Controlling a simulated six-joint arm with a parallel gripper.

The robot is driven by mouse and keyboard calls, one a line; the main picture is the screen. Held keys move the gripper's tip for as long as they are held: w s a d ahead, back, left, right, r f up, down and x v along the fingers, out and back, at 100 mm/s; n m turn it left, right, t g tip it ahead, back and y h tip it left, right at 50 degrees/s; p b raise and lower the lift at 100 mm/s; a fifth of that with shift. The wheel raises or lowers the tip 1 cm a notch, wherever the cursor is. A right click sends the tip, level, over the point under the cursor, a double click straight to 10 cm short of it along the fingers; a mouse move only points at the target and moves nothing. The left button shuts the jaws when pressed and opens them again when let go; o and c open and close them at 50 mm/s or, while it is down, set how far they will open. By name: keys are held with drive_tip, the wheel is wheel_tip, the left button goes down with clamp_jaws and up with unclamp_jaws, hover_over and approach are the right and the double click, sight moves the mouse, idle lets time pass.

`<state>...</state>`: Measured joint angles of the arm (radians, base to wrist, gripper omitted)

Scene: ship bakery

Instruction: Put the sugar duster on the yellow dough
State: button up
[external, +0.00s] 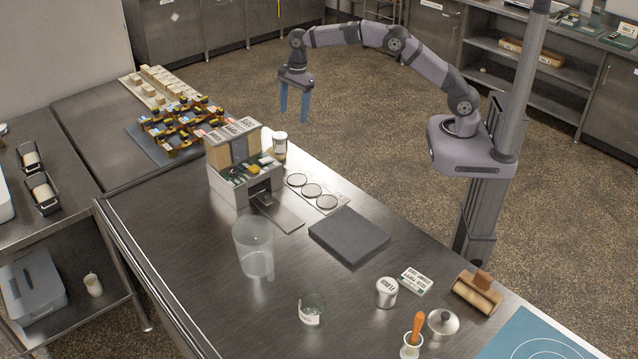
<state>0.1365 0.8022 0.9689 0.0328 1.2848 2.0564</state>
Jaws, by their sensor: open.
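My gripper (294,104) hangs open and empty in the air, with its blue fingers pointing down, at the upper middle of the external view. It is apart from everything on the counter. I cannot tell for sure which item is the sugar duster. A small metal canister with a label (386,293) stands upright on the counter at the lower right, and a jar with a pale lid (280,146) stands beside the grey dispenser box. No dough is clearly yellow; pale blocks (160,84) lie on a board at the back left.

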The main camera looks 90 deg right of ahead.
drive_tip(key=s+a+f+n, duration=0.2)
drive_tip(key=s+n, duration=0.6)
drive_tip(key=s, duration=0.3)
drive_tip(key=s+a+f+n, duration=0.2)
drive_tip(key=s+n, duration=0.7)
drive_tip(key=s, duration=0.2)
drive_tip(key=s+a+f+n+g, duration=0.1)
drive_tip(key=s+a+f+n, duration=0.1)
drive_tip(key=s+n, duration=0.6)
drive_tip(key=s+a, duration=0.1)
drive_tip(key=s, duration=0.3)
drive_tip(key=shift+f, duration=0.15)
wheel_tip(320, 180, down, 6)
drive_tip(key=b, duration=0.5)
drive_tip(key=shift+r+b, duration=0.2)
drive_tip(key=shift+b, duration=0.15)
